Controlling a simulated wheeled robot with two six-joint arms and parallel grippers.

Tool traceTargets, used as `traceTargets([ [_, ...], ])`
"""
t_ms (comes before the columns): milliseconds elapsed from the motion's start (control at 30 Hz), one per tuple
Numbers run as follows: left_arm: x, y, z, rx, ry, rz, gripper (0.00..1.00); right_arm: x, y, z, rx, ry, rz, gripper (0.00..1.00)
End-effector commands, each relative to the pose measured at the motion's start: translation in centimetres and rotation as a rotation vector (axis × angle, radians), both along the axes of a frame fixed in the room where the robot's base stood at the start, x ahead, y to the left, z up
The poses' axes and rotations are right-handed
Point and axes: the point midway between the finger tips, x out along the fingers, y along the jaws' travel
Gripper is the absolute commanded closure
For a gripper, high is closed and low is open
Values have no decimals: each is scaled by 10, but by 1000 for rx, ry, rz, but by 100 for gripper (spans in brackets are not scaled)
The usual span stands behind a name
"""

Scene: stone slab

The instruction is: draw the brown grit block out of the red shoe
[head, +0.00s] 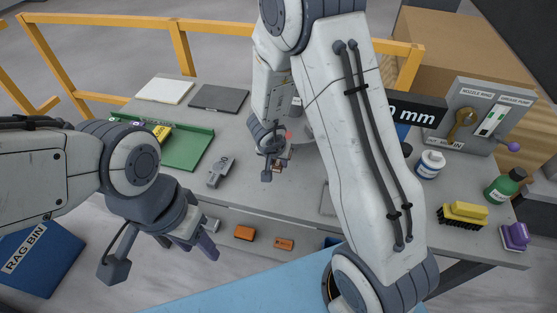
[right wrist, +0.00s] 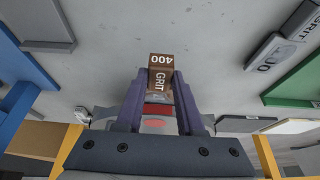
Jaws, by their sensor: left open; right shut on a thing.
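The brown grit block (right wrist: 160,68), marked GRIT 400, is held between the purple fingertips of my right gripper (right wrist: 160,82) in the right wrist view. In the head view the block (head: 278,167) is a small brown patch at my right gripper (head: 274,168), over the middle of the slab. A red piece (right wrist: 157,110), likely the red shoe, shows between the fingers on the palm side of the block. The fingers partly hide it, and I cannot tell whether it touches the block. My left gripper (head: 197,242) is open and empty at the slab's front left.
A grey grit block (head: 221,170) lies left of my right gripper, beside a green tray (head: 188,150). Orange blocks (head: 244,233) lie near the front. Bare slab surrounds the right gripper.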

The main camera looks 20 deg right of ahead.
Motion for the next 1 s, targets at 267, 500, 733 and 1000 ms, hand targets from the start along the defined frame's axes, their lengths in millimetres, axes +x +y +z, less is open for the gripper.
traceTargets([
  [267,0,0,0,0,0,0,50,0,0,0,-1,-1,0,28],
  [500,0,0,5,0,0,0,50,-1,1,6,0,0,1,28],
  [733,0,0,34,0,0,1,50,-13,9,47,0,-2,2,28],
  [1000,0,0,63,0,0,2,50,-29,19,89,0,-1,1,28],
])
